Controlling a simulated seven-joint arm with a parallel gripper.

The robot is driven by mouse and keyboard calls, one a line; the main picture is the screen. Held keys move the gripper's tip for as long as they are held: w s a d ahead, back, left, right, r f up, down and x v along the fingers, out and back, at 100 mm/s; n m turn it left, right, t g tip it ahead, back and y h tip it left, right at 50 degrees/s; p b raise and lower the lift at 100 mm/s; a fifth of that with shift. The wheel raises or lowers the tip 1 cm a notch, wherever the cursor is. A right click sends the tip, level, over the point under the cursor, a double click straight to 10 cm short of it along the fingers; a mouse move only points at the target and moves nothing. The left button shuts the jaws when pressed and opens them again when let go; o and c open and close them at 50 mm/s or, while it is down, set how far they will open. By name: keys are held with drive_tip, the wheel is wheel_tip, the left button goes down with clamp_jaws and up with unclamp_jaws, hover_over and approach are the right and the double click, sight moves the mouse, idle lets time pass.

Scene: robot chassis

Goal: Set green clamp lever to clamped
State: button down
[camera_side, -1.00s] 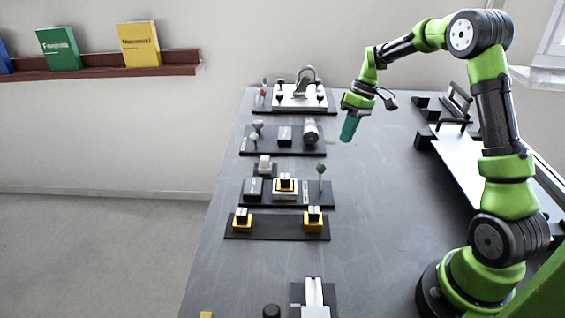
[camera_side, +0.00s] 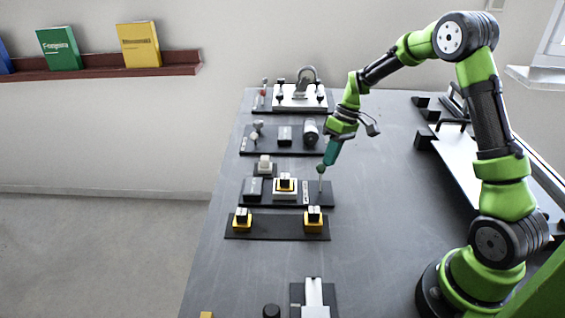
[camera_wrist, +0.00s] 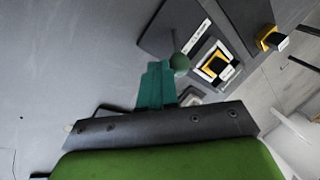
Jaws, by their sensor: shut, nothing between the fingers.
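The green clamp lever is a green ball knob (camera_side: 320,168) on a thin upright rod, at the right end of a black base plate (camera_side: 272,202) in the side view. The knob (camera_wrist: 180,63) also shows in the wrist view, right at the tip of the fingers. My gripper (camera_side: 330,156) has teal fingers, shut, pointing down and to the left. The fingertips (camera_wrist: 158,75) are beside the knob; I cannot tell whether they touch it. Nothing shows between the fingers. Part of the knob is close against the fingers in the side view.
A yellow and black block (camera_side: 285,183) sits on the same plate, left of the lever. Other plates with fixtures (camera_side: 283,138) lie behind, and one with yellow blocks (camera_side: 277,230) lies in front.

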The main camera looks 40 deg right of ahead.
drive_tip(key=shift+s+a+r+h, duration=0.15)
drive_tip(key=shift+s+h, duration=0.05)
drive_tip(key=shift+h, duration=0.1)
drive_tip(key=shift+s+a+r+t, duration=0.1)
drive_tip(key=shift+s+a+t, duration=0.05)
drive_tip(key=shift+t, duration=0.15)
drive_tip(key=shift+s+a+r+n+t+h, duration=0.3)
drive_tip(key=shift+s+a+r+t+h, duration=0.1)
drive_tip(key=shift+s+a+t+h, duration=0.45)
drive_tip(key=shift+s+a+r+t+h, duration=0.1)
drive_tip(key=shift+s+a+t+h, duration=0.6)
drive_tip(key=shift+a+t+h, duration=0.15)
drive_tip(key=shift+s+a, duration=0.2)
drive_tip(key=shift+s, duration=0.1)
